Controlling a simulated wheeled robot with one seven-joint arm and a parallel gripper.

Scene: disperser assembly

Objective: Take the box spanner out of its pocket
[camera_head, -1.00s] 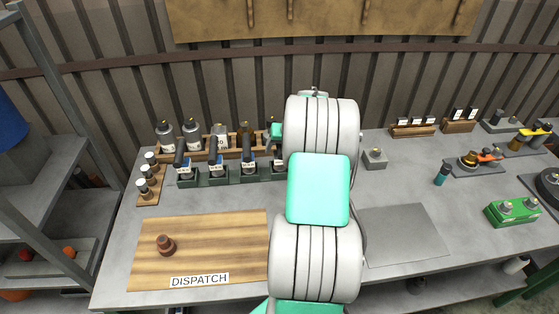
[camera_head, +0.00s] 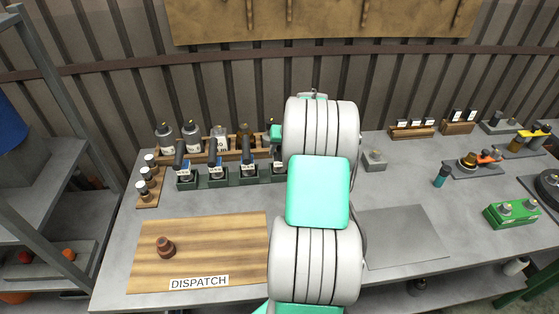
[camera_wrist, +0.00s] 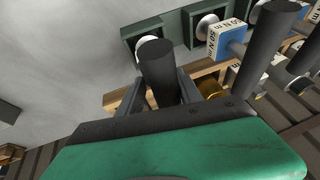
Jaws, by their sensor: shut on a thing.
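In the wrist view my gripper (camera_wrist: 162,94) is shut on a dark grey cylindrical grip, which I take to be the box spanner (camera_wrist: 158,62). One finger lies on each side of it. Its lower end overlaps a dark green pocket (camera_wrist: 128,30) with a pale round part in it. I cannot tell whether the spanner is still seated there or clear of it. In the head view my own arm hides the gripper and the spanner.
A dark green rack (camera_head: 217,182) holds several black-handled tools with blue-and-white labels, close beside my gripper. A wooden rack of bottles (camera_head: 205,157) stands behind it. A wooden DISPATCH board (camera_head: 215,240) carries one brown part (camera_head: 165,246). A grey mat (camera_head: 405,235) is bare.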

